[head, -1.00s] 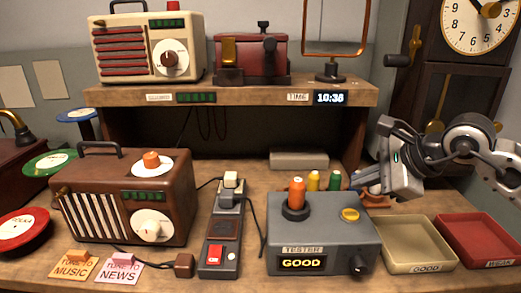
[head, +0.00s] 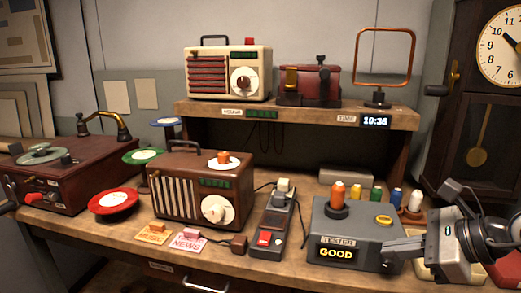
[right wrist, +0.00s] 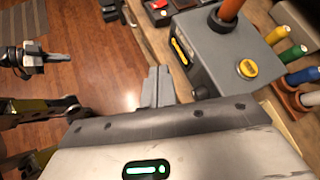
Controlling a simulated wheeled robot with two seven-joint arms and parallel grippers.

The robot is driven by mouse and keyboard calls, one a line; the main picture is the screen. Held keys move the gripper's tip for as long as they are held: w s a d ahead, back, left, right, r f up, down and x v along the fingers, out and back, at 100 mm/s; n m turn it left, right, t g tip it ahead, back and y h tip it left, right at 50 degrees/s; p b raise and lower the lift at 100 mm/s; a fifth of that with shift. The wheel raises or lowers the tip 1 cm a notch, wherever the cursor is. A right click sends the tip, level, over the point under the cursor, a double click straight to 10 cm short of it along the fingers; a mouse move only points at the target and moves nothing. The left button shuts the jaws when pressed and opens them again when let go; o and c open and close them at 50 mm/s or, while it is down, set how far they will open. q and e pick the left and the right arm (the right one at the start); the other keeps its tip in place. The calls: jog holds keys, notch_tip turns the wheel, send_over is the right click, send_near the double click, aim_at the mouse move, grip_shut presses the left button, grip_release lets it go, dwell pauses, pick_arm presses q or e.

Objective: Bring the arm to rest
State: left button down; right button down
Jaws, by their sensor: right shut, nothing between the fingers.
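My right gripper (head: 388,255) is in front of the tester's right side in the head view, with its fingers pointing left. In the right wrist view its two fingers (right wrist: 158,74) lie together with nothing between them. The grey tester (head: 350,222) shows a lit GOOD sign and has an orange spool (head: 338,194) on top. In the right wrist view the tester (right wrist: 222,62) is right of the fingers; I cannot tell the exact gap. A dark jointed part at the left of that view seems to be my other arm; its jaws are unclear.
The right arm partly covers the cream tray (head: 428,272) and red tray (head: 508,272). Several spools stand behind the tester. A switch box (head: 272,225), brown radio (head: 190,200) and record player (head: 65,180) occupy the bench. Open floor (right wrist: 85,50) shows beside the bench.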

jog(key=s+a+f+m+t+y, duration=0.3)
jog(key=a+m+t+y, duration=0.45)
jog(key=m, duration=0.95)
notch_tip(320, 180, down, 11)
jog(key=s+d+m+t+h, duration=0.1)
jog(key=s+m+t+h, duration=0.1)
jog(key=m+h, duration=1.2)
jog(key=s+a+f+m+g, duration=0.1)
jog(key=s+f+m+g, duration=0.2)
jog(key=s+f+m, duration=0.3)
jog(key=s+a+f+m+g+y, duration=0.1)
jog(key=s+f+m+g, duration=0.2)
jog(key=s+f+m, duration=0.2)
notch_tip(320, 180, down, 3)
jog(key=m, duration=0.4)
jog(key=shift+s+a+m, duration=0.3)
jog(key=shift+s, duration=0.05)
